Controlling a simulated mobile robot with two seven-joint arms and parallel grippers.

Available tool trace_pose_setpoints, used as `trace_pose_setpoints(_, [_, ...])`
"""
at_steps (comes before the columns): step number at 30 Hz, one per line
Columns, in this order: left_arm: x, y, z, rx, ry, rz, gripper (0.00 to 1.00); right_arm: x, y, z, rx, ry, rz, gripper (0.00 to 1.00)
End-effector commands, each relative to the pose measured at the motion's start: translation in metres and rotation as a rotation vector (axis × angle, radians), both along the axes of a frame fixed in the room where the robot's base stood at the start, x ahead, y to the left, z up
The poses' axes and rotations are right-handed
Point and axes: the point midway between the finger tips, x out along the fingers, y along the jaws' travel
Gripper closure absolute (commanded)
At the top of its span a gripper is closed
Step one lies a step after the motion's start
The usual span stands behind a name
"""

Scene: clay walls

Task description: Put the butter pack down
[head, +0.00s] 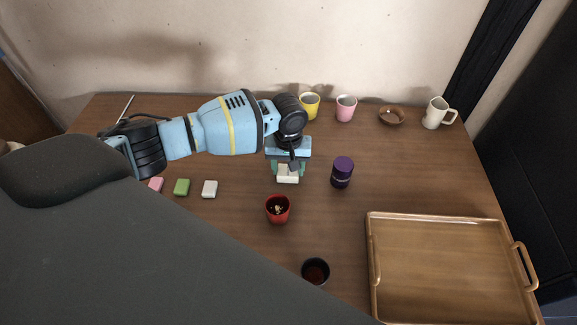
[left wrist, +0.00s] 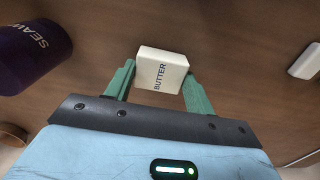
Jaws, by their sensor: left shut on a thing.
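The butter pack (head: 287,179) is a small cream block with the word BUTTER on it, which shows in the left wrist view (left wrist: 161,72). My left gripper (head: 288,170) points down over the middle of the table and is shut on the butter pack. In the left wrist view its two green fingers (left wrist: 158,84) stand at either side of the pack. I cannot tell whether the pack touches the table (head: 400,180). My right gripper is in neither view.
A purple jar (head: 342,171) stands close right of the pack, a red cup (head: 277,208) in front. A dark cup (head: 315,271) and wooden tray (head: 450,265) are nearer. Small blocks (head: 182,187) lie left. Cups (head: 346,108), a bowl (head: 391,115) and a mug (head: 435,113) line the back.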

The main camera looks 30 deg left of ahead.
Motion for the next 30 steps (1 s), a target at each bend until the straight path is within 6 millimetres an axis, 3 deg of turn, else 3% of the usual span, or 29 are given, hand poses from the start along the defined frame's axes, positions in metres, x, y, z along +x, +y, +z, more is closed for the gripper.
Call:
trace_pose_setpoints(6, [0.000, 0.000, -0.003, -0.001, 0.000, 0.000, 0.71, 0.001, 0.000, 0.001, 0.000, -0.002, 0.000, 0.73])
trace_pose_setpoints(7, [0.000, 0.000, -0.003, 0.000, 0.000, 0.000, 0.45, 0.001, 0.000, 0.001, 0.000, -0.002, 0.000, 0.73])
trace_pose_setpoints(12, [0.000, 0.000, -0.003, 0.000, 0.000, 0.000, 0.24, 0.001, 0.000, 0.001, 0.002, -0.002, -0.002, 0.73])
trace_pose_setpoints(23, [0.000, 0.000, 0.002, 0.000, -0.001, -0.001, 0.24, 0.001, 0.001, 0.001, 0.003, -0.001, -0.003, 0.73])
trace_pose_setpoints(30, [0.001, -0.001, 0.042, -0.002, -0.007, -0.002, 0.24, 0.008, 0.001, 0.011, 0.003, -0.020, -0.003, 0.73])
